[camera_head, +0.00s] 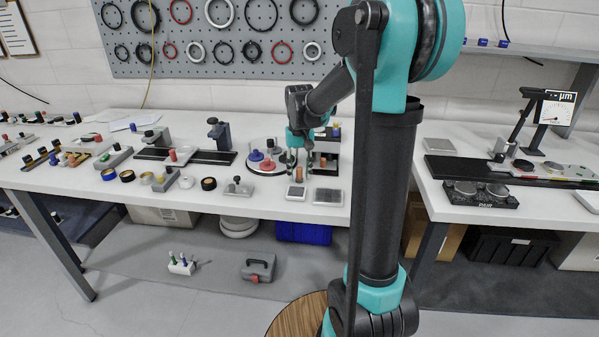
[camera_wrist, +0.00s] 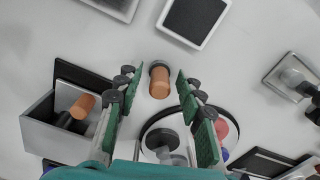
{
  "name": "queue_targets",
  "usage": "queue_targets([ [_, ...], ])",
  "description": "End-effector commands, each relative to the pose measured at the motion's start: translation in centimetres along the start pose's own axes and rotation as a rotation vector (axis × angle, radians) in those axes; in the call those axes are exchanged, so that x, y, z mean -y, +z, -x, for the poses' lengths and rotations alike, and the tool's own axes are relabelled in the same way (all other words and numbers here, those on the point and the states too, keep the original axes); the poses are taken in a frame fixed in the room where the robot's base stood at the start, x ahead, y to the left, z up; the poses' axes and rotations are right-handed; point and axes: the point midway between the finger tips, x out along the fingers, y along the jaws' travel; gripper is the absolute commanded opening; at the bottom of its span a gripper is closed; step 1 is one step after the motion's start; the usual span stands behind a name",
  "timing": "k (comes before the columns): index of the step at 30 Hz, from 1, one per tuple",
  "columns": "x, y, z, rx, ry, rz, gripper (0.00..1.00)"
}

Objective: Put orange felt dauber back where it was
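An orange cylinder with a dark end (camera_wrist: 159,84) stands on the white table between the fingers of my gripper (camera_wrist: 157,78), with a visible gap on each side. My gripper is open, its green finger pads pointing at the table. In the head view the orange cylinder (camera_head: 299,172) shows below my gripper (camera_head: 297,150). A second orange-ended piece (camera_wrist: 80,106) with a dark stem is in a grey open box (camera_wrist: 41,131) at the left of the wrist view. I cannot tell which orange piece is the felt dauber.
A round plate (camera_head: 252,168) with red and blue pieces stands close beside my gripper. Two small square pads (camera_head: 328,197) lie at the table's front edge. A grey block with a knob (camera_head: 239,189) stands to the left. A black stand rises behind the box.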

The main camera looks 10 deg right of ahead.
Motion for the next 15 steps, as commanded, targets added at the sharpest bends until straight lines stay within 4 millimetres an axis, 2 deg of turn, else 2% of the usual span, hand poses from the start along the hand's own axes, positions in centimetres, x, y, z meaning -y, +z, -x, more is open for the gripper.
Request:
queue_targets([
  [5, 0.0, 0.0, 1.4, 0.000, 0.000, 0.000, 0.38],
  [15, 0.0, 0.0, 7.9, 0.000, 0.000, 0.000, 0.38],
])
